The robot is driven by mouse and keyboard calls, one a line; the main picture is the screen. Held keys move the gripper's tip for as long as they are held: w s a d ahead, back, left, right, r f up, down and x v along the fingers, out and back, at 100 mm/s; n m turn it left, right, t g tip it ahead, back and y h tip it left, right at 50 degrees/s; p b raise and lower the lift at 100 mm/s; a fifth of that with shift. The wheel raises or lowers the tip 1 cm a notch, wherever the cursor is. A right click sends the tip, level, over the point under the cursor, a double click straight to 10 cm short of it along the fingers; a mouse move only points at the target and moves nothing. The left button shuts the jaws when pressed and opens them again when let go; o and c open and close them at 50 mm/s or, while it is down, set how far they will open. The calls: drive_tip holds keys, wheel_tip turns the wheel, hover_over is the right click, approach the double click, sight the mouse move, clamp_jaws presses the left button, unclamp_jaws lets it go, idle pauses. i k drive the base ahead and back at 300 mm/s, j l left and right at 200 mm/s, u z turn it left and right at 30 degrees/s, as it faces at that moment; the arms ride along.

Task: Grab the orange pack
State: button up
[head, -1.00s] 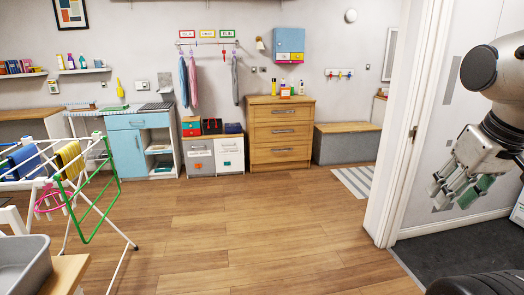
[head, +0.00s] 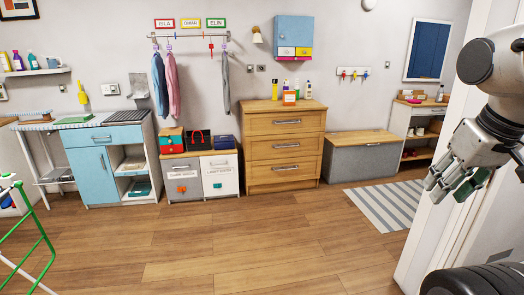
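A small orange item (head: 289,98) stands on top of the wooden chest of drawers (head: 284,149), among several bottles. It may be the orange pack, but it is too small to be sure. My gripper (head: 452,190) is at the right edge, pointing down and left, in front of the white door frame. Its fingers look spread, with nothing seen between them. It is far from the chest.
Wooden floor (head: 230,245) is clear up to the chest. A grey bench (head: 360,163) and striped rug (head: 385,205) lie right of it. A drying rack (head: 35,235) is at the left edge; the door frame (head: 440,235) is close right.

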sight(289, 96)
drive_tip(key=i, duration=4.55)
drive_tip(key=i+j+z, duration=0.15)
drive_tip(key=i+z, duration=0.15)
drive_tip(key=i, duration=0.45)
